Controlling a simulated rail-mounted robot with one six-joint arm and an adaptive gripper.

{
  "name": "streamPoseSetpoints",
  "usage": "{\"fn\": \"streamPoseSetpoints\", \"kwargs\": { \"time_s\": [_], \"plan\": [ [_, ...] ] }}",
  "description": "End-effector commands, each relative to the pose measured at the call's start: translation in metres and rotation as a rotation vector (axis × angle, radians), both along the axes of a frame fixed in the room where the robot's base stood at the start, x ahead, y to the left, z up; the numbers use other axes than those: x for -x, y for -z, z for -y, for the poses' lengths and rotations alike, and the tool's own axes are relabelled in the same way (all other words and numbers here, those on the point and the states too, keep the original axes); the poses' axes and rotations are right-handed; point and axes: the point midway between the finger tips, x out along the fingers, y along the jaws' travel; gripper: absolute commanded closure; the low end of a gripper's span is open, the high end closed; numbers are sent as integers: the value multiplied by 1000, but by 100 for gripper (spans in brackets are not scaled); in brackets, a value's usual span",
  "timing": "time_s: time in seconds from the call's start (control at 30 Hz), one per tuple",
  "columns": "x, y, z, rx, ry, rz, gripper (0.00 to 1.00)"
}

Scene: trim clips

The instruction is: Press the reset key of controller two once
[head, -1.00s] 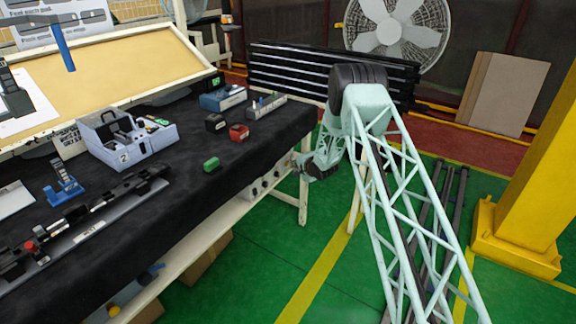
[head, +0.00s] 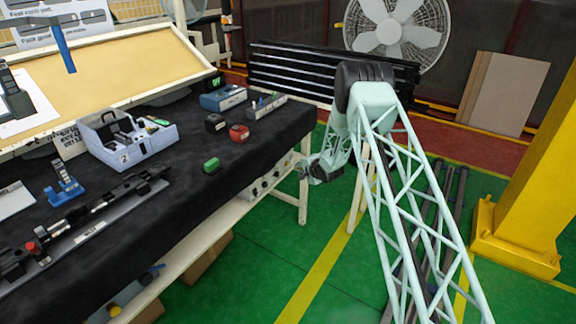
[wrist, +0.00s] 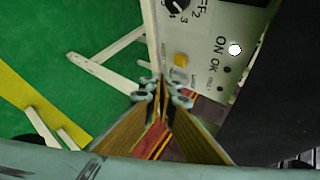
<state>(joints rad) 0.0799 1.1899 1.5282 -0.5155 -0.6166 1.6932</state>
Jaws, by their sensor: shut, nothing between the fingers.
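A pale controller panel (wrist: 208,62) fills the upper right of the wrist view. It carries a black dial (wrist: 178,7), a yellow key (wrist: 181,59), a bright round lamp (wrist: 235,49) and ON and OK lettering. The small label by the key is too blurred to read, and I cannot tell which controller this is. In the head view the controllers (head: 262,185) are under the table's right edge. My gripper (wrist: 161,90) is shut and empty. Its tips appear just below and left of the yellow key; contact cannot be told. In the head view my gripper (head: 306,172) is beside the controllers.
The black-covered table (head: 205,190) holds a grey-blue box, small blocks and a rail. Its white leg (head: 303,200) stands close by my gripper. Green floor (head: 262,255) is free in front. A yellow column (head: 535,150) stands at the right.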

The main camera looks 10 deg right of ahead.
Motion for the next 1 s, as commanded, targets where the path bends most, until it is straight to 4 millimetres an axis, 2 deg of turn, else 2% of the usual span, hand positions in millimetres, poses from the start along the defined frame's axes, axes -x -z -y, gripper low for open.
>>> {"fn": "streamPoseSetpoints", "kwargs": {
  "time_s": [0.4, 1.0],
  "plan": [
    [16, 0, 19, 0, 0, 0, 100],
    [18, 0, 21, 0, 0, 1, 100]
  ]
}}
